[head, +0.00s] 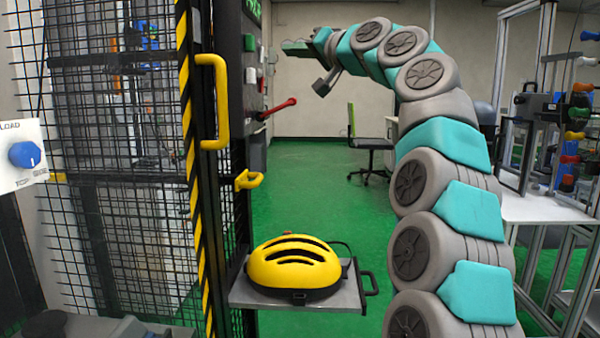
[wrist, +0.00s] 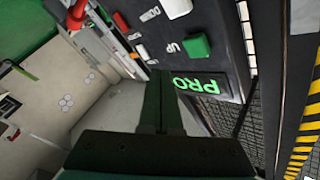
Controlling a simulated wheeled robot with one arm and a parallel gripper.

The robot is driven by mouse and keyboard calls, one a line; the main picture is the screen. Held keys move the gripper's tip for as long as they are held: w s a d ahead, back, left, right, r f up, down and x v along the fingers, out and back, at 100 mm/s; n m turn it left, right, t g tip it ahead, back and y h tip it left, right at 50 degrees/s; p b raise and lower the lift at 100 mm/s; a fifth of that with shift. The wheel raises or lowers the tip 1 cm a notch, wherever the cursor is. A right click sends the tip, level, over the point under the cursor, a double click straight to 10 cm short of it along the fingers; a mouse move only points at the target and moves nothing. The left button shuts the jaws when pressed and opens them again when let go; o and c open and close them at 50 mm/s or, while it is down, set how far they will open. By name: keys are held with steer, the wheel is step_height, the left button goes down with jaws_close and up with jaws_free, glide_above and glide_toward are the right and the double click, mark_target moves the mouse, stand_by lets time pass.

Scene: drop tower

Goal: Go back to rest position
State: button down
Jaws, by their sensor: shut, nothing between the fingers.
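My gripper (head: 293,47) is at the far end of my raised, arched arm, beside the upper part of the dark control panel (head: 249,75). In the wrist view its dark fingers (wrist: 162,80) are together, with nothing seen between them.
A red lever (head: 282,106) sticks out from the panel. A yellow helmet (head: 295,264) rests on a grey platform (head: 347,296) below. The caged tower has a yellow handle (head: 222,100). A white bench (head: 545,208) stands right. Green floor (head: 305,190) is clear in the middle.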

steer(key=s+d+f+g+h, duration=0.1)
steer(key=s+f+g+h, duration=0.15)
steer(key=s+f, duration=0.6)
steer(key=s+f+g+h+p, duration=0.1)
steer(key=s+f+g+h, duration=0.15)
steer(key=f, duration=1.05)
steer(key=s+d+f+g+h, duration=0.1)
steer(key=s+f+g+h, duration=0.15)
steer(key=s+f, duration=0.6)
steer(key=s+d+f+g+h, duration=0.1)
steer(key=s+d+f+g, duration=0.1)
steer(key=s+d+f, duration=0.3)
steer(key=s+d+f+g+h, duration=0.2)
steer(key=s+d+f, duration=0.4)
steer(key=s+f, duration=0.7)
steer(key=s+d+f+m+g+h, duration=0.1)
steer(key=s+d+f+g, duration=0.3)
steer(key=s+f, duration=0.6)
steer(key=s+d+h, duration=0.1)
steer(key=s, duration=0.2)
steer(key=shift+s+d+p, duration=0.15)
steer(key=shift+d+p, duration=0.2)
steer(key=shift+d, duration=0.05)
steer(key=shift+a+h, duration=0.1)
steer(key=shift+h, duration=0.15)
